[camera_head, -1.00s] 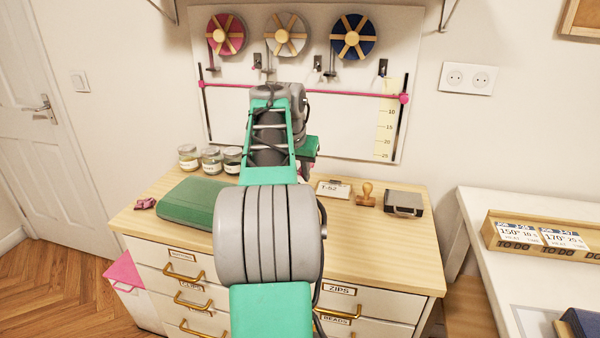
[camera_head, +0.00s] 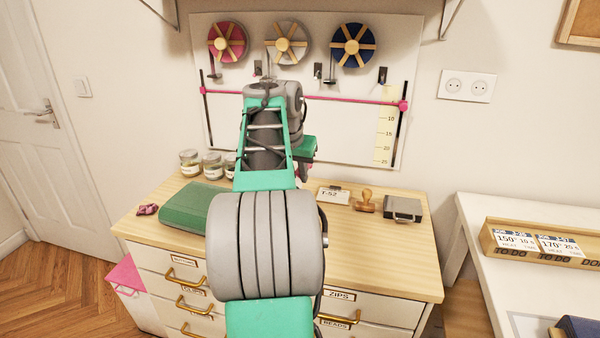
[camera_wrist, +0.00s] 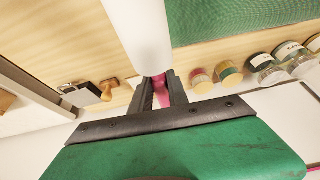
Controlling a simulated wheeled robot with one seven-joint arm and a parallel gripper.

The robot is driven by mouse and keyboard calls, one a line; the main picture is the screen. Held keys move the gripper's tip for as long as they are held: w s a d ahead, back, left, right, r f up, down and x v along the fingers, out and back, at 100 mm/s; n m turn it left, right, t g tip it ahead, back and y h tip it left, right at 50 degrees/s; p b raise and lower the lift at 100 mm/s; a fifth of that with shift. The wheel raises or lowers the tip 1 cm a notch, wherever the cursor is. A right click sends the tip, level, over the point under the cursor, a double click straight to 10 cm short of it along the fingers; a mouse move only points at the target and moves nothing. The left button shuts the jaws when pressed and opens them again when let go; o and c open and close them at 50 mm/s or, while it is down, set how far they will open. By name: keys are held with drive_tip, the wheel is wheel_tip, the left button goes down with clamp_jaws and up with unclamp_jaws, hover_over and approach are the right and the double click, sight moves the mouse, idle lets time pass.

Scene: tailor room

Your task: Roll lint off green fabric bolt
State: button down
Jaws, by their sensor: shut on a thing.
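The green fabric bolt (camera_head: 190,206) lies flat on the left part of the wooden dresser top. In the wrist view its green surface (camera_wrist: 235,20) fills the upper right. My gripper (camera_wrist: 160,84) is shut on the pink handle of the lint roller (camera_wrist: 137,38), whose white roller extends up the picture, beside the green edge. I cannot tell whether the roller touches the bolt. In the head view my arm hides most of the gripper and the roller.
Several glass jars (camera_head: 190,162) stand behind the bolt. A card (camera_head: 335,194), a wooden stamp (camera_head: 366,201) and a dark box (camera_head: 403,209) are on the right of the dresser top (camera_head: 395,255). A pegboard with ribbon spools (camera_head: 284,37) hangs behind. A small pink item (camera_head: 148,209) lies at the left.

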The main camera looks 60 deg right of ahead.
drive_tip(key=shift+s+a+b, duration=0.3)
drive_tip(key=shift+a, duration=0.95)
drive_tip(key=shift+s+a+b, duration=0.25)
drive_tip(key=shift+a+b, duration=0.05)
drive_tip(key=shift+a, duration=1)
drive_tip(key=shift+s+a+b, duration=0.3)
drive_tip(key=shift+a, duration=0.95)
